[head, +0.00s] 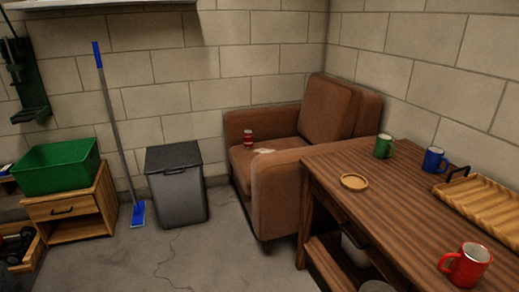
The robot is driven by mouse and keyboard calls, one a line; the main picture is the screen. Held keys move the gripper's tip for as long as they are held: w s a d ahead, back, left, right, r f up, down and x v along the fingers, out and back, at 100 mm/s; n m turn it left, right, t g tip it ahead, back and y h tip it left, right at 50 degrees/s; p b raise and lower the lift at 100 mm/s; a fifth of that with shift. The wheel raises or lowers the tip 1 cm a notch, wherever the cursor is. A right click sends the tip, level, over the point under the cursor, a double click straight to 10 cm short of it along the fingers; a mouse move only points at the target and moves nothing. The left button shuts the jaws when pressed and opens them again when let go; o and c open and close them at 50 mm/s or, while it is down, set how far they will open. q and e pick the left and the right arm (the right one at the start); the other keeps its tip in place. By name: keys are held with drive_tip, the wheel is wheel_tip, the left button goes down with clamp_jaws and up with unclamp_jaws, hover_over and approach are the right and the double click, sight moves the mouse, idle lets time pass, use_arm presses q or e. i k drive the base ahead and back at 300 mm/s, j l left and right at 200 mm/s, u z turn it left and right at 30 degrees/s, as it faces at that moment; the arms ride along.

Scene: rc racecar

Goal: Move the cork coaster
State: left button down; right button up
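The cork coaster (354,182) is a small round tan disc with a raised rim. It lies flat on the brown wooden table (400,215), near the table's left edge. Nothing rests on it. Neither of my grippers shows in the head view.
A green mug (383,146), a blue mug (434,160), a red mug (465,265) and a wooden tray (490,208) stand on the table. Behind is a brown armchair (325,112) with a red can (248,137). A grey bin (178,193) stands left; the floor between is clear.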

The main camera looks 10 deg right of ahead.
sight(352, 183)
drive_tip(key=i+z, duration=0.1)
drive_tip(key=z, duration=1.75)
drive_tip(key=j+z, duration=0.25)
drive_tip(key=z, duration=0.2)
drive_tip(key=i+j+z, duration=0.1)
drive_tip(key=j+z, duration=0.5)
drive_tip(key=z, duration=0.25)
drive_tip(key=k+j+z, duration=0.1)
drive_tip(key=j+z, duration=0.15)
drive_tip(key=k+j+z, duration=0.1)
drive_tip(key=j+z, duration=0.15)
drive_tip(key=j, duration=0.2)
drive_tip(key=k+j+z, duration=0.25)
drive_tip(key=i+j, duration=0.1)
